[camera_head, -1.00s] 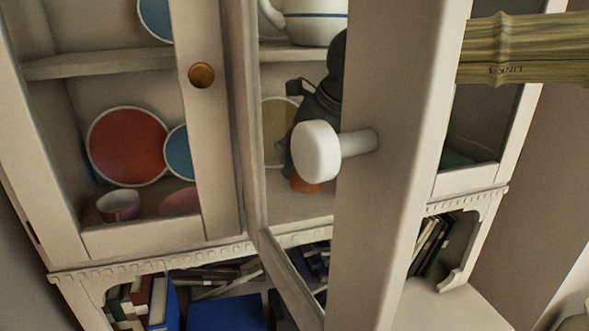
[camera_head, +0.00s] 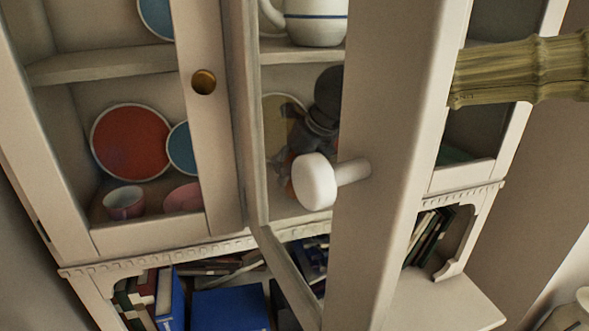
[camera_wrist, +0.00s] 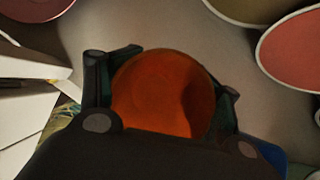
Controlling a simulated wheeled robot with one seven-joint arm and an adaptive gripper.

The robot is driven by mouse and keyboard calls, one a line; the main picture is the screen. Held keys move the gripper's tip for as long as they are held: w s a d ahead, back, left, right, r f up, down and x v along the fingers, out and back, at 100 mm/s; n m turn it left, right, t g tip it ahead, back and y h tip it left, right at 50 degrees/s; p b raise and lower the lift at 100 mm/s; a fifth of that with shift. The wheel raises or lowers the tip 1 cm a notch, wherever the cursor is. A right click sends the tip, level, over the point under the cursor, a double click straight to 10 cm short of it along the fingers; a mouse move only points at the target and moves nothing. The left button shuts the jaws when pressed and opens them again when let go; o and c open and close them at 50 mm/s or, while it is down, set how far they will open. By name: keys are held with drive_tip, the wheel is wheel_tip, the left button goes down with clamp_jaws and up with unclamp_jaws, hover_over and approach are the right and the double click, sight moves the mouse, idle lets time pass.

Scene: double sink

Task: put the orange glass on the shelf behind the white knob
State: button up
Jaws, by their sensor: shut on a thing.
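The orange glass (camera_wrist: 165,95) fills the middle of the wrist view, between the two dark fingers of my gripper (camera_wrist: 162,88), which is shut on it. In the head view my dark gripper (camera_head: 297,162) is inside the cabinet, behind the open door with the white knob (camera_head: 314,181). Only a small orange patch of the glass (camera_head: 289,189) shows there, left of the knob; the knob and door edge hide the rest. I cannot tell whether the glass touches the shelf (camera_head: 285,209).
The open door (camera_head: 385,150) stands close in front of my arm. A white teapot (camera_head: 318,22) is on the shelf above. Plates (camera_head: 131,142) and a pink cup (camera_head: 124,202) stand in the left compartment. Round dishes (camera_wrist: 292,50) are near the glass in the wrist view.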

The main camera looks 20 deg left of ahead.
drive_tip(key=shift+w+a+f+p, duration=0.15)
drive_tip(key=shift+f+p, duration=0.25)
drive_tip(key=shift+f, duration=0.4)
drive_tip(key=o, duration=1.4)
drive_tip(key=shift+f, duration=0.15)
drive_tip(key=shift+c, duration=0.2)
drive_tip(key=shift+b+v, duration=1.1)
drive_tip(key=shift+v, duration=2.8)
